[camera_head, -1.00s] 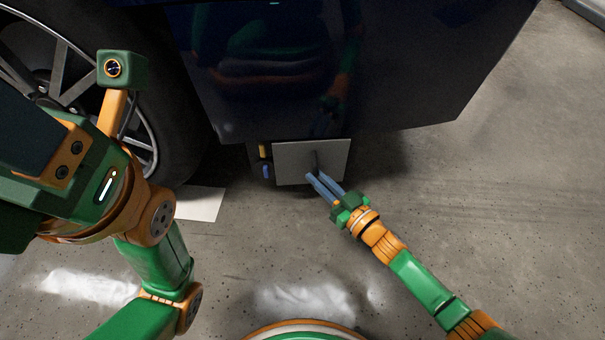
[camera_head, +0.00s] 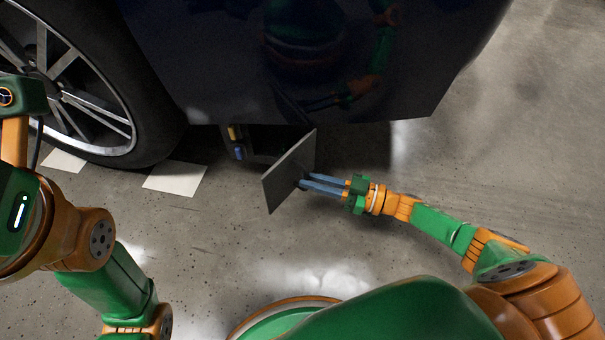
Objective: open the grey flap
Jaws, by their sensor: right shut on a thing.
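The grey flap (camera_head: 287,172) is a flat square panel under the lower edge of the dark blue car body. It is swung out at an angle, with its right edge up by the box behind it. My right gripper (camera_head: 304,182) comes from the right with blue fingers and is shut on the flap's handle, which is mostly hidden by the fingertips. Behind the flap a dark opening shows, with a yellow item (camera_head: 234,132) and a blue item (camera_head: 239,153) at its left. My left arm is at the left edge; its gripper is not in view.
The dark car body (camera_head: 300,60) hangs low above the flap. A wheel (camera_head: 75,90) stands at the left. White sheets (camera_head: 175,178) lie on the floor beside it. The concrete floor (camera_head: 490,160) to the right is clear.

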